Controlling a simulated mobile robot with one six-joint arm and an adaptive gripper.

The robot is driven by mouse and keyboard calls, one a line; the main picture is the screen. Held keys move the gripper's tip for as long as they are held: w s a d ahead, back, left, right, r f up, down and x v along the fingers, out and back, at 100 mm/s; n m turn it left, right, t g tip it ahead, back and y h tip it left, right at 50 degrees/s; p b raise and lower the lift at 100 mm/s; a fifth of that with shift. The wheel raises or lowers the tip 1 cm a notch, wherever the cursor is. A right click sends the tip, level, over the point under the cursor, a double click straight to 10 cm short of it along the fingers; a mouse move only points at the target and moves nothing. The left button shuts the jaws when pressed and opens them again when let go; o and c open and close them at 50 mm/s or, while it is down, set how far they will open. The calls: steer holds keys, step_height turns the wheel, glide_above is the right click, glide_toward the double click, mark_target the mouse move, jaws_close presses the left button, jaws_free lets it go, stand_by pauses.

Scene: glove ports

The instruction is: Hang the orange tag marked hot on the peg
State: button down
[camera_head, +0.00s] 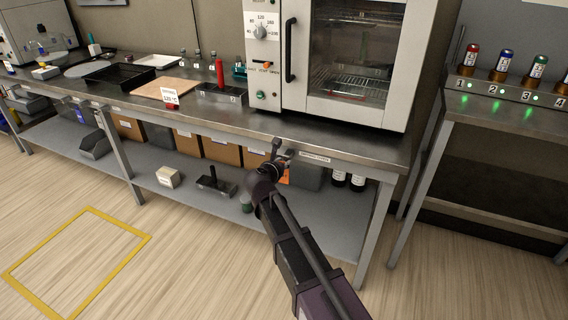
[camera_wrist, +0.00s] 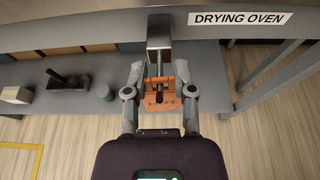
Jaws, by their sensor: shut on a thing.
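The orange tag (camera_wrist: 158,103) is between the fingertips of my gripper (camera_wrist: 159,92) in the wrist view; its marking is not readable. A sliver of the tag (camera_head: 285,178) shows beside my gripper (camera_head: 275,168) in the head view. My gripper is shut on the tag. A grey metal peg (camera_wrist: 159,32) sticks out from the bench front, left of the "DRYING OVEN" label, with its thin end reaching toward the tag's upper edge. I cannot tell whether it passes through the tag's hole. The arm hides much of this in the head view.
The drying oven (camera_head: 268,75) stands on the steel bench (camera_head: 225,115) above the peg. A lower shelf (camera_head: 330,210) holds boxes, dark bottles (camera_head: 357,181) and a black tray (camera_head: 215,187). A bench leg (camera_head: 378,225) stands to the right. The floor in front is clear.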

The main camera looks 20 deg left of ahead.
steer(key=shift+c, duration=1.8)
jaws_free()
steer(key=shift+f, duration=0.2)
steer(key=shift+r, duration=0.25)
